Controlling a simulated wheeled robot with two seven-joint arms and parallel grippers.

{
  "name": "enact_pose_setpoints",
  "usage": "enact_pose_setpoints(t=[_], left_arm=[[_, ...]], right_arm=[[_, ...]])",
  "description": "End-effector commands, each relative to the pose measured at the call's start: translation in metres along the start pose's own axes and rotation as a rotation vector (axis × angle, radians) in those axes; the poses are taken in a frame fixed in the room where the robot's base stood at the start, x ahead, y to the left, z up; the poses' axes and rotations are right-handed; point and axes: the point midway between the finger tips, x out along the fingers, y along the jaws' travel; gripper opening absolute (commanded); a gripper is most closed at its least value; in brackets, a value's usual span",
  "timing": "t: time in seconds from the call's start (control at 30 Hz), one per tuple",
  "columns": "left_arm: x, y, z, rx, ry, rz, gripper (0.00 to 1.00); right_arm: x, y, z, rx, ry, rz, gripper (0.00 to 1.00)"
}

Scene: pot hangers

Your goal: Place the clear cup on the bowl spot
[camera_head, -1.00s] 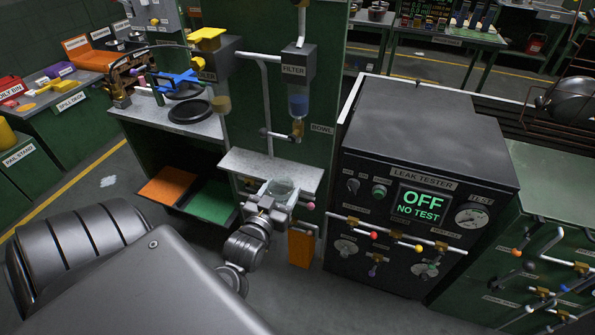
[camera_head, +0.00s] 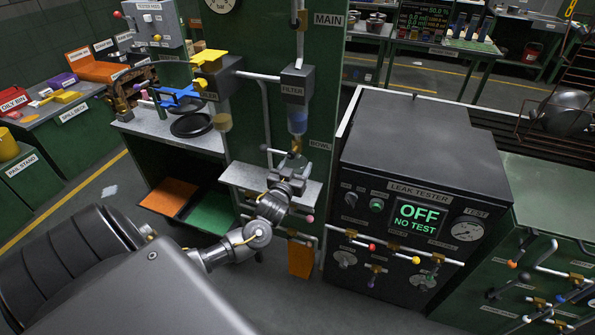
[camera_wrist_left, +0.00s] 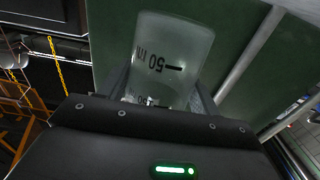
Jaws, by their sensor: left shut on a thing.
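The clear cup (camera_wrist_left: 168,55), marked "50 ml", sits between the fingers of my left gripper in the left wrist view (camera_wrist_left: 165,100). The gripper is shut on it. In the head view my left gripper (camera_head: 291,177) is over the small grey shelf, below the filter (camera_head: 297,85) and its blue lower part (camera_head: 297,121). A label reading "BOWL" (camera_head: 321,146) is on the green panel just right of there. In the head view the cup is hidden or cannot be made out behind the gripper. My right gripper is not in view.
The small grey shelf (camera_head: 240,177) projects from the green panel. Pipes and a brass fitting (camera_head: 295,147) hang close above the gripper. The leak tester (camera_head: 425,150), showing "OFF NO TEST", stands close on the right. An orange and a green tray (camera_head: 212,213) lie at lower left.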

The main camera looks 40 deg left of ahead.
Motion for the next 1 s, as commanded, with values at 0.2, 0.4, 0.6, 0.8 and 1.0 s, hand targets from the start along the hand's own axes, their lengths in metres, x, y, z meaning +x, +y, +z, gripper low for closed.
enact_pose_setpoints(t=[0.2,0.4,0.6,0.8,1.0], left_arm=[[0.011,0.001,0.0,-0.001,0.0,0.001,0.41],[0.01,0.001,0.018,0.001,-0.004,0.001,0.41],[0.01,0.0,0.035,-0.001,-0.001,0.0,0.41],[0.01,0.0,0.036,-0.001,0.0,0.0,0.41],[0.01,0.0,0.038,0.0,-0.001,0.0,0.71]], right_arm=[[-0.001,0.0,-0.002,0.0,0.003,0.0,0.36],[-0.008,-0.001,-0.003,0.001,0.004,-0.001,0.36],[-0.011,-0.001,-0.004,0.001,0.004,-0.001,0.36],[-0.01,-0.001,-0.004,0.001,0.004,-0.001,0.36],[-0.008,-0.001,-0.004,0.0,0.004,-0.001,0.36]])
